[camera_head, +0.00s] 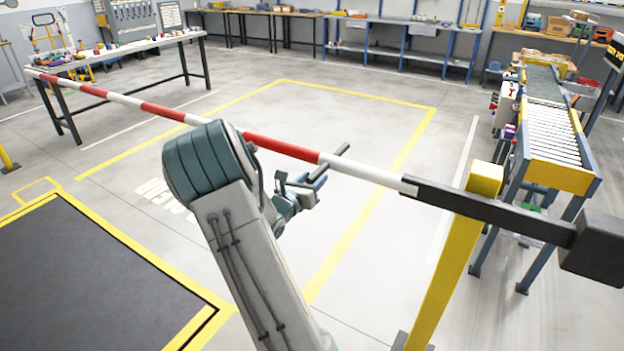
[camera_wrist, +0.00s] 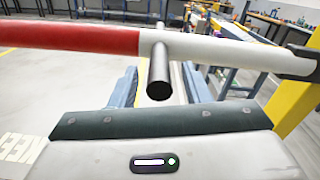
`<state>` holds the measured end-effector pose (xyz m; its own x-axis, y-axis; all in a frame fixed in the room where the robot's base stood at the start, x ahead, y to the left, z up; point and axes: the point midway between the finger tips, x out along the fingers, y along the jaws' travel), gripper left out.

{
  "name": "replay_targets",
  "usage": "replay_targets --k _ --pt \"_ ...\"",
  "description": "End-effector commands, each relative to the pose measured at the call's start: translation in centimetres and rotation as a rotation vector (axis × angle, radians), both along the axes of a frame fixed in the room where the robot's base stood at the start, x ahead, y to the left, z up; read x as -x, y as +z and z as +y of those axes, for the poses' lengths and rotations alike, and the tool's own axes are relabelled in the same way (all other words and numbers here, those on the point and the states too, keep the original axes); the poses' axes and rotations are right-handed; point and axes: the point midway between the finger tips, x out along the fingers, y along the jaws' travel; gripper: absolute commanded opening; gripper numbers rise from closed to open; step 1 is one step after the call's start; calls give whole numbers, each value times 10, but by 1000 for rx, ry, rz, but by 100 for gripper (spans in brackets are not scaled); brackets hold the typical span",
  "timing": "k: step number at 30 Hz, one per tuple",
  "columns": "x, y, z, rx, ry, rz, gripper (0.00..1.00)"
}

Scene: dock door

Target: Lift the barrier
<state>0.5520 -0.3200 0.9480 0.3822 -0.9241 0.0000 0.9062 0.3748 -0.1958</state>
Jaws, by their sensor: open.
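The barrier (camera_head: 275,146) is a long red and white striped boom lying roughly level across the head view. It pivots at a yellow post (camera_head: 458,255) and ends in a dark counterweight (camera_head: 597,246) at right. A dark round handle (camera_head: 336,160) sticks out from the boom near the post. My gripper (camera_head: 308,186) is close to this handle. In the wrist view the boom (camera_wrist: 75,38) crosses the top, and the handle (camera_wrist: 159,75) points toward the camera between my open fingers (camera_wrist: 160,88). I see no finger closed on it.
A roller conveyor (camera_head: 552,145) stands right of the post. A workbench (camera_head: 125,50) with small items is at the far left, near the boom's tip. A dark yellow-edged floor panel (camera_head: 95,280) is at lower left. The marked floor beyond the boom is clear.

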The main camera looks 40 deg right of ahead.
Motion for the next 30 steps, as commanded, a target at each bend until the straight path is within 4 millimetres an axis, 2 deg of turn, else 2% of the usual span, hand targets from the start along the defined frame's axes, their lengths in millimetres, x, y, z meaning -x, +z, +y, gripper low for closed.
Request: replay_targets --k 9,14,20,30 --pt "-1 0 -3 0 0 -1 43" --pt "-1 0 -2 0 0 0 0" --pt "-2 2 -1 -2 2 -4 0" --pt "-11 28 10 -18 24 -58 0"
